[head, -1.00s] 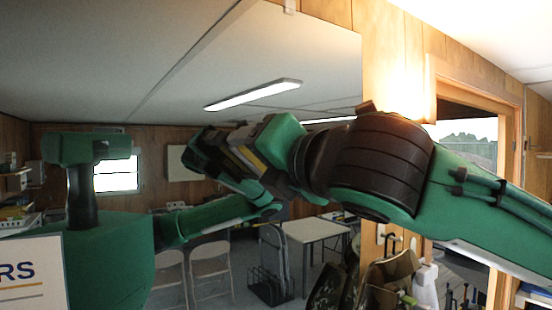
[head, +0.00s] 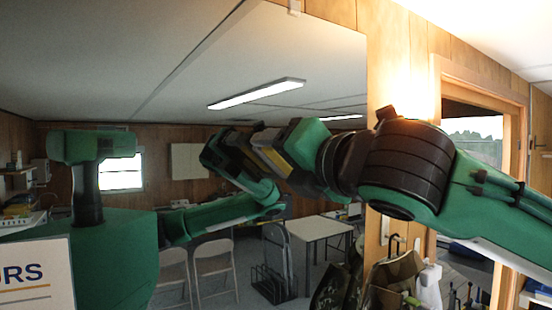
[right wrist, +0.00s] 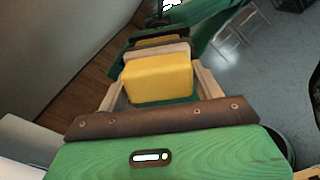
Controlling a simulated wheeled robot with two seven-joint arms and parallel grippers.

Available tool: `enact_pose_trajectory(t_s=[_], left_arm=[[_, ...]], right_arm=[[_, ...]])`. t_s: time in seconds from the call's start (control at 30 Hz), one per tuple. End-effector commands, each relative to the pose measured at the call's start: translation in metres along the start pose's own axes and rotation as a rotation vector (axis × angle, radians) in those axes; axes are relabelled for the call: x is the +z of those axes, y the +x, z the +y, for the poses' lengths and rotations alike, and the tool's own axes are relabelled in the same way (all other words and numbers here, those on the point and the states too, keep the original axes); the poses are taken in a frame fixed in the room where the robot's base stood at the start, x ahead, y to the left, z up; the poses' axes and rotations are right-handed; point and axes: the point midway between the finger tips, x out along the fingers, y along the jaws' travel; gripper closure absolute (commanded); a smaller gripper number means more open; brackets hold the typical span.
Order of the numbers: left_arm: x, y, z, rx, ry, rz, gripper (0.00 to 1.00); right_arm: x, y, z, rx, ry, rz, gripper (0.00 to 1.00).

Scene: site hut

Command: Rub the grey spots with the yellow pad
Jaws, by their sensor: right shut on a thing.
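The yellow pad (head: 268,158) is held at the end of my right arm, against or very close to a large mirror (head: 300,55) on the left. In the right wrist view the pad (right wrist: 158,80) sits between the two pale fingers of my right gripper (right wrist: 158,88), which is shut on it. The mirrored gripper shows just beyond it; I cannot tell whether the pad touches the glass. I cannot make out any grey spots; the arm and its reflection cover part of the mirror. My left gripper is not in view.
A white sign (head: 38,275) stands at the lower left. Wood panelling (head: 395,60) borders the mirror on the right, beside a framed opening (head: 475,125). Bags (head: 390,280) hang below the arm. Chairs (head: 213,270) and a table (head: 320,228) appear as reflections.

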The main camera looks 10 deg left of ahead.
Motion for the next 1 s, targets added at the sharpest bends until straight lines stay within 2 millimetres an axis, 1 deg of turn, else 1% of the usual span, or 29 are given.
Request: enact_pose_trajectory(t_s=[0.4,0.67,1.0], left_arm=[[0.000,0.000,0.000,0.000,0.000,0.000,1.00],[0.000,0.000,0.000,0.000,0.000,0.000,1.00],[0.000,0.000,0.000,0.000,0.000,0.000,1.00]], right_arm=[[0.023,0.001,-0.027,-0.005,0.002,-0.003,0.51],[0.029,0.002,-0.034,-0.005,0.002,-0.002,0.51],[0.049,0.001,-0.055,-0.005,0.001,-0.004,0.51]])
